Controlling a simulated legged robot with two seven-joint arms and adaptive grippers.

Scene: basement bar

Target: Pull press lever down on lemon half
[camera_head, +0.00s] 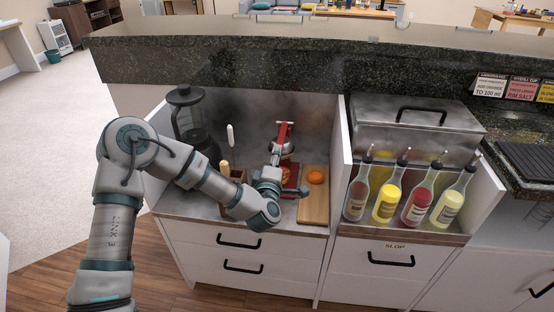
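A press with a red upright lever (284,131) stands at the back of the open counter bay, left of the cutting board. Its metal head and red body show only partly behind my gripper. My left gripper (276,178) is in front of the press, below the lever's top. Its fingers are small and partly hidden, so I cannot tell whether they are open or touch the press. An orange citrus piece (316,176) lies on the wooden cutting board (314,207). I cannot make out a lemon half inside the press. My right gripper is out of view.
A dark blender-like jar (187,112) stands at the bay's left. A wooden holder with utensils (231,178) is beside my forearm. A white divider (339,160) separates the bay from several pour bottles (386,203) and a metal bin (412,125). A raised granite ledge (220,62) runs behind.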

